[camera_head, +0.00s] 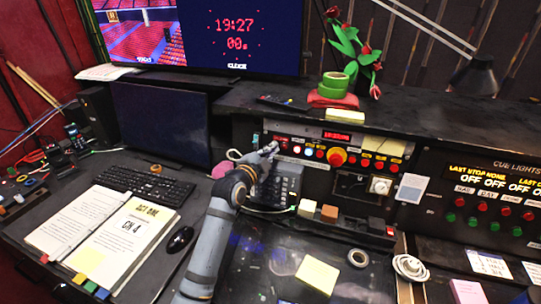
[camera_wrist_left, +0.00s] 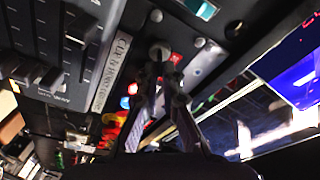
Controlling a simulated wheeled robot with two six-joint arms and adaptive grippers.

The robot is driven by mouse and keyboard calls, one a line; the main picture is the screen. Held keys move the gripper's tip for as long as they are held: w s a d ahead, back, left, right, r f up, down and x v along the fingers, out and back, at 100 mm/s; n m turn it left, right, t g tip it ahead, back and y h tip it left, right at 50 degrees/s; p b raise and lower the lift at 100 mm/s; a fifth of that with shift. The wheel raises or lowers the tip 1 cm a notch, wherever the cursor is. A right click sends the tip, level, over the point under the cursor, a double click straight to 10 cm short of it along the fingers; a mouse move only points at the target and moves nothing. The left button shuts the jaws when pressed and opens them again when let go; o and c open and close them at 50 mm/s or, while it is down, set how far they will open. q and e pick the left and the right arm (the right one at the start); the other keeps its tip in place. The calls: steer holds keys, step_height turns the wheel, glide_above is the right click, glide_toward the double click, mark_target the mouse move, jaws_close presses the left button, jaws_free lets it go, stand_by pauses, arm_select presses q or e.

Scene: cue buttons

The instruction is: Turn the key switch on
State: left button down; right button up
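My left gripper (camera_head: 268,149) is at the left end of the button panel (camera_head: 318,153) in the head view. In the left wrist view its two fingers (camera_wrist_left: 164,75) point at the panel with a narrow gap between their tips. A round grey knob-like part (camera_wrist_left: 160,49), which looks like the key switch, lies just beyond the tips, beside a red label (camera_wrist_left: 175,58). I cannot tell whether the fingers touch it. The key itself cannot be made out, and the gripper partly covers this spot in the head view. My right gripper is not in view.
A monitor (camera_head: 160,122) is at left.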

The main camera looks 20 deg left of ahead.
arm_select(q)
steer(key=m+b, duration=0.1)
steer(key=m, duration=0.2)
steer(key=shift+f, duration=0.15)
steer(key=shift+m+g+h, duration=0.3)
steer(key=shift+m+g, duration=0.2)
steer(key=shift+m, duration=1.1)
steer(key=c, duration=1.5)
jaws_free()
steer(key=shift+v, duration=6)
